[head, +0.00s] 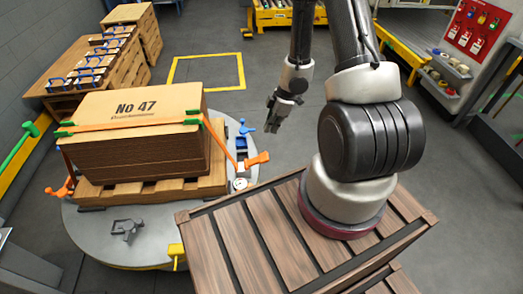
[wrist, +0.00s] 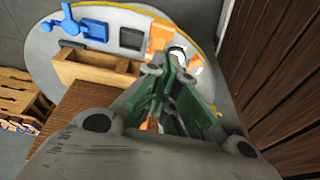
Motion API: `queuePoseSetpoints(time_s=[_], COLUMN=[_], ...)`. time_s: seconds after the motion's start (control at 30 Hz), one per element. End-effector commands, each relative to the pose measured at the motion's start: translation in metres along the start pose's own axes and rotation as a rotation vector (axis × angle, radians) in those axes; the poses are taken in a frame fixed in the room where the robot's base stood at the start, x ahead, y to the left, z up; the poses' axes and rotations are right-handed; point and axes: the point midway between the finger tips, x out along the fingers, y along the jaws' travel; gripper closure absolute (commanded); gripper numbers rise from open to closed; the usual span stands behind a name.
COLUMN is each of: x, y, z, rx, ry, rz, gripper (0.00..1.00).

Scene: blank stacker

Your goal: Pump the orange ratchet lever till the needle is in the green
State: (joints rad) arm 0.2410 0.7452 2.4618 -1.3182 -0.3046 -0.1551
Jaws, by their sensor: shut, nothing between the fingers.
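The orange ratchet lever (head: 257,159) sticks out at the right side of the strapped load, by the pallet's right edge. An orange strap (head: 140,126) runs from there around the stack marked No 47 (head: 140,105). A small round white gauge (head: 240,183) sits just below the lever; its needle is too small to read. My gripper (head: 272,126) is shut and empty, above and to the right of the lever, apart from it in the head view. In the wrist view the lever (wrist: 160,38) shows beyond my fingertips (wrist: 170,68), which partly cover the gauge (wrist: 178,52).
The load rests on a wooden pallet (head: 150,190) on a round grey turntable (head: 85,222). Blue clamps (head: 243,128) stand on its rim. A slatted wooden crate (head: 240,240) lies below my arm.

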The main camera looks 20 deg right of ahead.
Motion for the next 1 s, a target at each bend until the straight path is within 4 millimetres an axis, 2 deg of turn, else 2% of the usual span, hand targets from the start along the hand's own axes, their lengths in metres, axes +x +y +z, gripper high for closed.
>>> queuePoseSetpoints(time_s=[0.07,0.17,0.57,0.77,1.0], x=[0.000,-0.001,0.004,0.034,0.086], y=[0.000,0.001,0.001,0.000,0.001], z=[-0.012,-0.019,-0.019,-0.021,-0.025], rx=[-0.029,-0.036,-0.039,-0.038,-0.039], ry=[0.046,0.073,0.073,0.071,0.070], rz=[0.001,0.006,0.005,0.002,0.003], gripper=[1.00,1.00,1.00,1.00,1.00])
